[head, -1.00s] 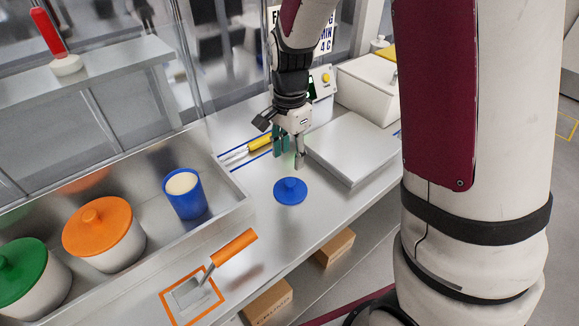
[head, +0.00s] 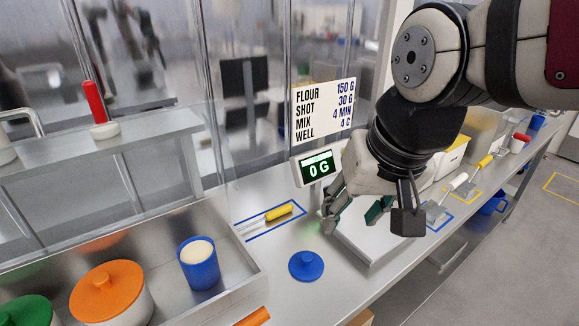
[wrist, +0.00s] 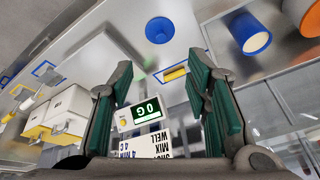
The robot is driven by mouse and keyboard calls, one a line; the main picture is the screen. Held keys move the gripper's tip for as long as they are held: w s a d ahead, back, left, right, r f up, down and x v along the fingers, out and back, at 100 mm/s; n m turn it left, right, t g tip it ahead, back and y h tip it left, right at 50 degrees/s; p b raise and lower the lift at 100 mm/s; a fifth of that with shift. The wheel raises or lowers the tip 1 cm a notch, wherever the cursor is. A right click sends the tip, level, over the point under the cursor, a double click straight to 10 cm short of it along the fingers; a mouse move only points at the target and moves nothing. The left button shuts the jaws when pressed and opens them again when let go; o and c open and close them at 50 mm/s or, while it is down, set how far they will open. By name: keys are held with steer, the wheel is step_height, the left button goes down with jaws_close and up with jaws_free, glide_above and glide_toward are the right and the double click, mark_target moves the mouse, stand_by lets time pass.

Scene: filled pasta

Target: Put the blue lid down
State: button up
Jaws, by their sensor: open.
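The blue lid (head: 306,265) lies flat on the steel counter, knob up, in the head view. It also shows near the top of the wrist view (wrist: 159,30). My gripper (head: 356,218) is open and empty, above and to the right of the lid, near the scale. Its green-padded fingers stand wide apart in the wrist view (wrist: 170,100). The lid is clear of the fingers. An open blue container (head: 199,266) with pale contents stands in the steel trough at left; it shows at the upper right of the wrist view (wrist: 248,35).
An orange-lidded tub (head: 110,292) and a green-lidded tub (head: 25,312) stand in the trough. A yellow-handled tool (head: 279,212) lies in a blue outline. The scale display (head: 318,167) reads 0 G. A flat steel plate (head: 372,240) lies right of the lid.

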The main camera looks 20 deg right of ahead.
steer(key=s+n, duration=0.1)
steer(key=s, duration=0.1)
steer(key=s+n+t, duration=0.1)
steer(key=s, duration=0.1)
steer(key=shift+r+n, duration=0.3)
steer(key=shift+r, duration=0.05)
steer(key=shift+d, duration=0.1)
stand_by(0.9)
